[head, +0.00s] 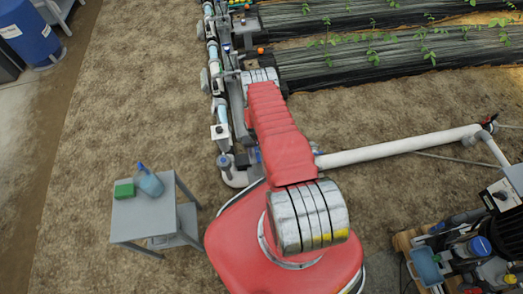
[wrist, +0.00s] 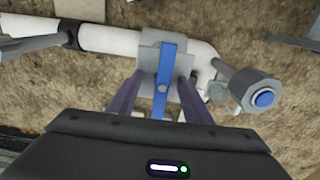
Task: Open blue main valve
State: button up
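The blue main valve's handle (wrist: 167,62) is a flat blue bar in the wrist view, on a grey valve body (wrist: 149,53). The bar lies across the line of the white pipe (wrist: 110,40). My gripper (wrist: 166,78) is over the valve, with one dark finger on each side of the bar. The fingers look apart from the bar, and I cannot tell whether either touches it. In the head view my red arm reaches up toward the pipework; the gripper and the blue handle cannot be made out there.
A grey fitting with a blue round cap (wrist: 264,98) sits right of the valve. A pump unit (head: 480,245) stands at right. Bare soil lies left of the pipework.

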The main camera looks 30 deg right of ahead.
jog(key=s+a+f+g, duration=0.1)
jog(key=s+a+f, duration=0.2)
jog(key=s+f, duration=0.3)
jog(key=shift+s+a, duration=0.4)
jog(key=shift+s, duration=0.2)
jog(key=shift+r, duration=0.15)
jog(key=shift+t, duration=0.3)
jog(key=w+d+r, duration=0.1)
jog(key=w, duration=0.1)
jog(key=w+d+r, duration=0.1)
jog(key=w+r, duration=0.1)
jog(key=w, duration=0.1)
jog(key=w+r, duration=0.1)
jog(key=w, duration=0.1)
jog(key=shift+w+d+r, duration=0.15)
jog(key=shift+d+r, duration=0.1)
jog(key=shift+d, duration=0.15)
jog(key=shift+w+r, duration=0.15)
jog(key=shift+r, duration=1.75)
jog(key=shift+d, duration=0.1)
